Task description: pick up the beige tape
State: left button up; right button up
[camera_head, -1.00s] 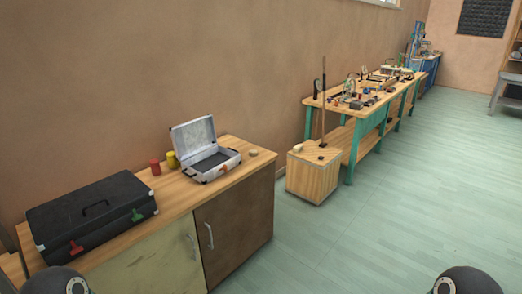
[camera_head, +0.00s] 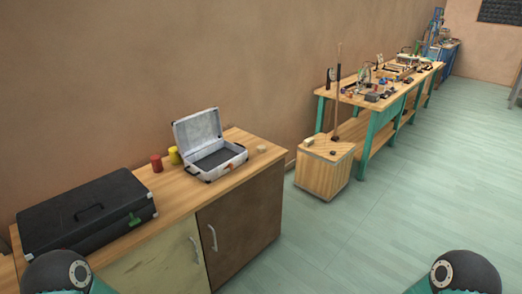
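A small beige roll-like object (camera_head: 262,149), which looks like the beige tape, lies on the wooden cabinet top, right of the open silver case (camera_head: 210,146). Another small pale object (camera_head: 309,141) lies on the wooden box on the floor; it is too small to identify. Neither of my grippers shows in the head view. Only dark rounded parts of my arms appear at the bottom left and bottom right corners.
A black case (camera_head: 88,208) and red (camera_head: 156,163) and yellow (camera_head: 174,156) containers share the cabinet top (camera_head: 185,193). The wooden box (camera_head: 323,172) with an upright stick and a cluttered workbench (camera_head: 362,102) stand beyond. The green floor (camera_head: 420,215) at right is open.

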aim_at(262, 148)
jog(key=u, duration=0.8)
jog(key=i, duration=0.1)
jog(key=z, duration=2.1)
jog(key=i, duration=4.8)
jog(key=u, duration=1.05)
